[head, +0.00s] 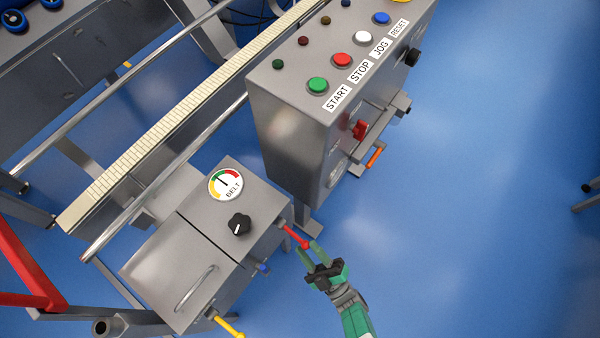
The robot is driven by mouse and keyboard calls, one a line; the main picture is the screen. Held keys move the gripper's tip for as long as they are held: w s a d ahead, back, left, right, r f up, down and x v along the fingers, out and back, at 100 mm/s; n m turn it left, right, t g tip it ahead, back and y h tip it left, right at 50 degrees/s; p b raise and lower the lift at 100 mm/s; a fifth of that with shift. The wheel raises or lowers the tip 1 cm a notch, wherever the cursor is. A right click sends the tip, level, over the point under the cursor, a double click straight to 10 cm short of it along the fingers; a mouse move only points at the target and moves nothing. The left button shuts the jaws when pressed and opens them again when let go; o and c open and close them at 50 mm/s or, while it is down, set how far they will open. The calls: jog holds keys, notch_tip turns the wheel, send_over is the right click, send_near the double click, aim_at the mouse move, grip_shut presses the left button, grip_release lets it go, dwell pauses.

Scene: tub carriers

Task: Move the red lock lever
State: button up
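A red lever (294,234) sticks out from the right side of the grey metal box with the BELT gauge, near its upper right corner. It slants down to the right. My gripper (309,246) is at the lever's free end, with its two greenish fingers on either side of the tip. The fingers are some way apart, but I cannot tell whether they touch the lever. A second red part, a small red knob or handle (360,129), is on the front of the control cabinet, apart from my gripper.
The control cabinet (290,130) with START, STOP, JOG and RESET buttons stands above. An orange handle (375,156) juts from it. The BELT box (165,275) also has a blue-tipped part (262,267) and a yellow lever (229,326). Open blue floor (470,210) lies to the right.

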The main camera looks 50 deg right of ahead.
jog(key=s+a, duration=0.1)
jog(key=s, duration=0.9)
jog(key=shift+a, duration=0.25)
